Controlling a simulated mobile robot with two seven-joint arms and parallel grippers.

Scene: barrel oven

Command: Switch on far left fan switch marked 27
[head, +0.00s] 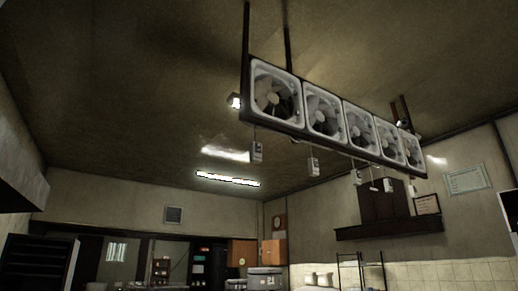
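A row of several square white fans hangs from the ceiling in a dark frame (322,139). The far left fan (275,96) is the largest in view. Below it a small pale switch box (257,151) hangs on a cord, clear of the wall and apart from the other boxes. A second switch box (313,164) hangs to its right, and others hang further along the row. The boxes are too small to read any marking such as 27 or their on or off position. Neither of my grippers is in view.
A lit ceiling lamp (228,179) is left of the boxes. A dark wall shelf (389,228) is at the right, with a bunk-like metal frame (361,270) below. A dark rack (38,262) stands at the lower left. The floor is out of view.

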